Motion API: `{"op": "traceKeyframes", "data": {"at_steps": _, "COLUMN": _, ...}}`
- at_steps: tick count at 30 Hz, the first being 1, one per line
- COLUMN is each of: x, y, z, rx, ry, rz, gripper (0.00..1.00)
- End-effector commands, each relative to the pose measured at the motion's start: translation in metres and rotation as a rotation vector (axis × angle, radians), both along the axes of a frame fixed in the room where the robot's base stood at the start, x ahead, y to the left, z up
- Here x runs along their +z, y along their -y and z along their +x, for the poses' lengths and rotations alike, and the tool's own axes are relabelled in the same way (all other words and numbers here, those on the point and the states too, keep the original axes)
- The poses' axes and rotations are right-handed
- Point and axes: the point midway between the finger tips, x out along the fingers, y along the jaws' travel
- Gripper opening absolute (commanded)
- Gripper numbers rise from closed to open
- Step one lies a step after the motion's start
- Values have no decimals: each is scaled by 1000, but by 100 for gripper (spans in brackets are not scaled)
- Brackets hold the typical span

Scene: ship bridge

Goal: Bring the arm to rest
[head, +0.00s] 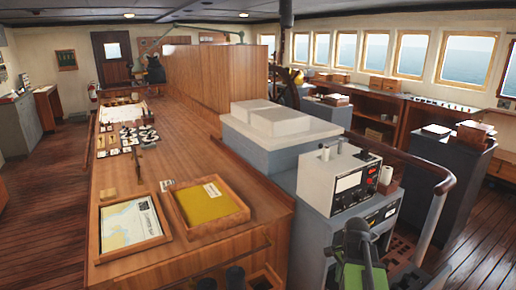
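My arm shows at the bottom right of the head view, with a green link and dark grey parts. Its end, my gripper (357,238), is in front of the white and grey instrument console (335,190). I cannot tell whether it touches the console. The fingers are small and dark against the console's panel, so I cannot tell whether they are open or shut. No held object can be made out.
A long wooden counter (190,145) on the left bears a framed chart (128,224) and a tray with a yellow folder (206,203). A curved handrail (432,215) stands right of the console. Open plank floor (45,210) lies at left.

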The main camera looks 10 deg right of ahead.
Motion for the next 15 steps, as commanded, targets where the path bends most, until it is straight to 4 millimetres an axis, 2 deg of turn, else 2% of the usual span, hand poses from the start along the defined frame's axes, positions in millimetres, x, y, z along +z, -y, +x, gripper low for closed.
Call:
{"op": "traceKeyframes", "data": {"at_steps": 1, "x": 4, "y": -43, "z": 14, "rx": 107, "ry": 0, "rz": 0, "gripper": 48}}
{"op": "traceKeyframes", "data": {"at_steps": 3, "x": 6, "y": -95, "z": 28, "rx": 261, "ry": 0, "rz": 0, "gripper": 48}}
{"op": "traceKeyframes", "data": {"at_steps": 6, "x": 9, "y": -159, "z": 37, "rx": 478, "ry": 0, "rz": 0, "gripper": 48}}
{"op": "traceKeyframes", "data": {"at_steps": 12, "x": 13, "y": -261, "z": 32, "rx": 937, "ry": 1, "rz": 0, "gripper": 48}}
{"op": "traceKeyframes", "data": {"at_steps": 13, "x": 14, "y": -272, "z": 29, "rx": 1017, "ry": 1, "rz": 0, "gripper": 48}}
{"op": "traceKeyframes", "data": {"at_steps": 15, "x": 13, "y": -278, "z": 24, "rx": 1156, "ry": 0, "rz": 0, "gripper": 48}}
